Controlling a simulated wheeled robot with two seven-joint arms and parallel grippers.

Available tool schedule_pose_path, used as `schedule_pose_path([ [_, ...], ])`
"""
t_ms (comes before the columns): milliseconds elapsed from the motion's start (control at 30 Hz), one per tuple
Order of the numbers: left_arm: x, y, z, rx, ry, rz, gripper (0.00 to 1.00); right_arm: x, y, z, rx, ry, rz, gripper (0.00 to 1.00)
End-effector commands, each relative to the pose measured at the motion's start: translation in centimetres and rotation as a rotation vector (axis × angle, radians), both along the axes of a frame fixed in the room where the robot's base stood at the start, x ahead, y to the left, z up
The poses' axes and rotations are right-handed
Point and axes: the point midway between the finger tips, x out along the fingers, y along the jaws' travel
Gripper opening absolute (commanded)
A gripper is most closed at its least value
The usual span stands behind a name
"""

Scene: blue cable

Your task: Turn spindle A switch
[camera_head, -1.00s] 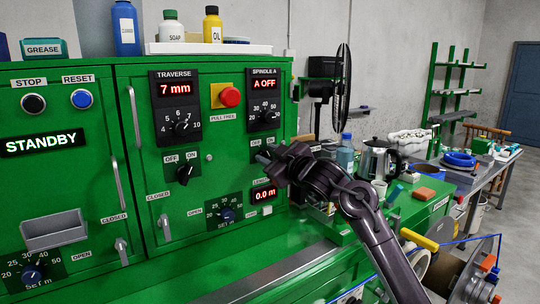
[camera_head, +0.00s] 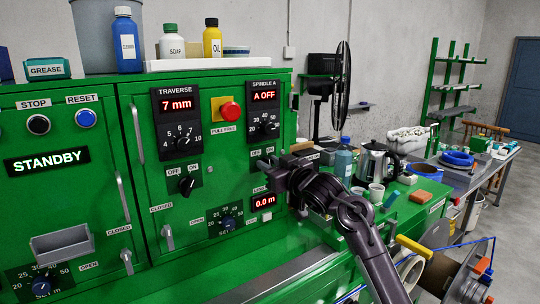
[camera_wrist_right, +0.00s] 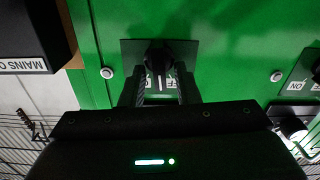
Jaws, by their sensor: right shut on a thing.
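The spindle A display (camera_head: 264,96) reads "A OFF" on the green cabinet, with a spindle dial below it. The spindle A switch sits under that dial and is mostly hidden behind my right gripper (camera_head: 270,168) in the head view. In the right wrist view the black switch knob (camera_wrist_right: 156,57) stands on its dark plate, above an OFF/ON label seen upside down. My right gripper (camera_wrist_right: 158,90) is shut on the switch knob, its two fingers on either side. My left gripper is not in view.
A red stop button (camera_head: 230,111) and the traverse panel (camera_head: 177,120) are left of the spindle panel. Below my gripper is a 0.0 m display (camera_head: 264,201). A kettle (camera_head: 374,163) and cups stand on the bench to the right.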

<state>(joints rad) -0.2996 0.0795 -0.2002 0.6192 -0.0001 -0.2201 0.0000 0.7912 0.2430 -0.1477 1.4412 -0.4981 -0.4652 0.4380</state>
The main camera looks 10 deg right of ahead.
Motion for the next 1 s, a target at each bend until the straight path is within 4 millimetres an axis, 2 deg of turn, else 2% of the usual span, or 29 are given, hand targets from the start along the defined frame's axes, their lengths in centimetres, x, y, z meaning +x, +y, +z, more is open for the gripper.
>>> schedule_pose_path([
  [33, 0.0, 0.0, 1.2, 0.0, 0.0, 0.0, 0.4, 0.0, 0.1, 0.4, 0.044, 0.022, 0.002, 0.06],
  [100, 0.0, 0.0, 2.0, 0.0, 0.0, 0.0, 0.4, 0.0, 0.0, 0.4, 0.105, 0.047, 0.001, 0.06],
  [500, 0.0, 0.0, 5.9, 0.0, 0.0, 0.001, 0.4, 0.2, -0.4, 0.2, 0.416, 0.176, -0.001, 0.06],
  [700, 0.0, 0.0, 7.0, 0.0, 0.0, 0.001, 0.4, 0.2, -0.5, 0.0, 0.518, 0.216, 0.0, 0.06],
  [1000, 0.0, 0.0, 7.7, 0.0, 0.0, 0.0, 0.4, 0.3, -0.6, -0.2, 0.59, 0.246, 0.0, 0.06],
])
